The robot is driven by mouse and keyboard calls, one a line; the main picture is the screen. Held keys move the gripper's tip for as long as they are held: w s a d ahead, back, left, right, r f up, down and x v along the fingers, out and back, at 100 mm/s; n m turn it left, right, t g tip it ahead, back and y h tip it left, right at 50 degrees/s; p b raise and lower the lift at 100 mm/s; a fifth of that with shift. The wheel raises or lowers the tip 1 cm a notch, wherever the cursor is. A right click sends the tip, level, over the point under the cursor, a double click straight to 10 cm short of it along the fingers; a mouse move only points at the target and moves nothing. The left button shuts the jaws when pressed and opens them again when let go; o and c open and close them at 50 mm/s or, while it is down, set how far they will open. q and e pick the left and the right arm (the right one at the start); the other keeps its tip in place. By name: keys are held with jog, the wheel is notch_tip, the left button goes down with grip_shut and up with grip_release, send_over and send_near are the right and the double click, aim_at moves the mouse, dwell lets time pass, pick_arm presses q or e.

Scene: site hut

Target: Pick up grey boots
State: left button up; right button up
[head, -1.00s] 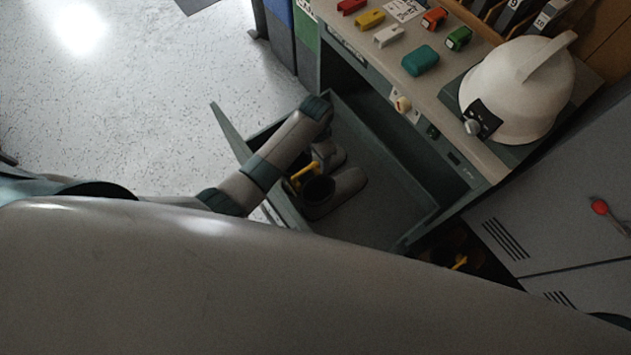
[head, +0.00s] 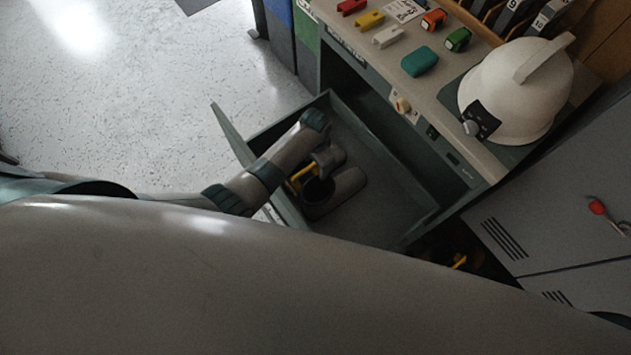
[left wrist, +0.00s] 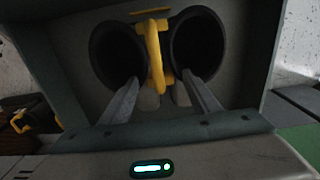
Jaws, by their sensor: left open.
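A pair of grey boots (head: 346,184) stands in an open grey drawer (head: 385,205), with a yellow strap or handle (head: 303,171) at the shaft tops. In the left wrist view the two dark round boot openings show side by side, with the yellow handle (left wrist: 154,55) upright between them. My left gripper (left wrist: 160,82) is open, its two fingers apart on either side of the handle's lower end. I cannot tell whether they touch it. In the head view my left arm reaches down into the drawer and partly hides the boots. My right gripper does not show.
The drawer walls stand close around the boots. Above the drawer, a worktop (head: 447,110) carries a white helmet (head: 510,90), a teal block (head: 419,62) and several coloured small items. Grey cabinet doors (head: 560,225) are at the right. Open floor (head: 120,100) lies at the left.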

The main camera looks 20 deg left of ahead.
pick_arm(q)
jog(key=shift+c, duration=0.7)
grip_shut()
jog(key=shift+w+r, duration=0.1)
jog(key=shift+r, duration=0.1)
